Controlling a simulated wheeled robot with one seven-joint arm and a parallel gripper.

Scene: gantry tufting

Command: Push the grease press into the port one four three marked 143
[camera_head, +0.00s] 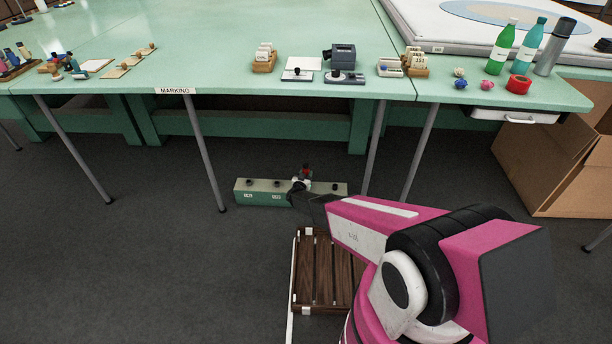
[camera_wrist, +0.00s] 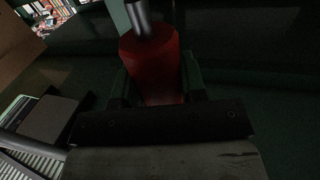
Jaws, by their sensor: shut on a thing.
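A long green box (camera_head: 262,199) with several dark round ports along its top stands on the floor under the table. Its front carries small white labels, too small to read for sure; I cannot make out 143. My gripper (camera_head: 301,186) is over the middle of this box. It is shut on the grease press, a red cylinder (camera_wrist: 152,62) with a metal rod (camera_wrist: 140,18) at its far end in the wrist view. In the head view only a small red bit (camera_head: 306,168) of the press shows. I cannot tell whether its tip touches a port.
The green table (camera_head: 215,55) with its MARKING label overhangs just behind the box, and its thin grey legs (camera_head: 205,160) stand near. A slatted wooden pallet (camera_head: 324,270) lies in front. A cardboard box (camera_head: 555,165) stands right. The floor at left is clear.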

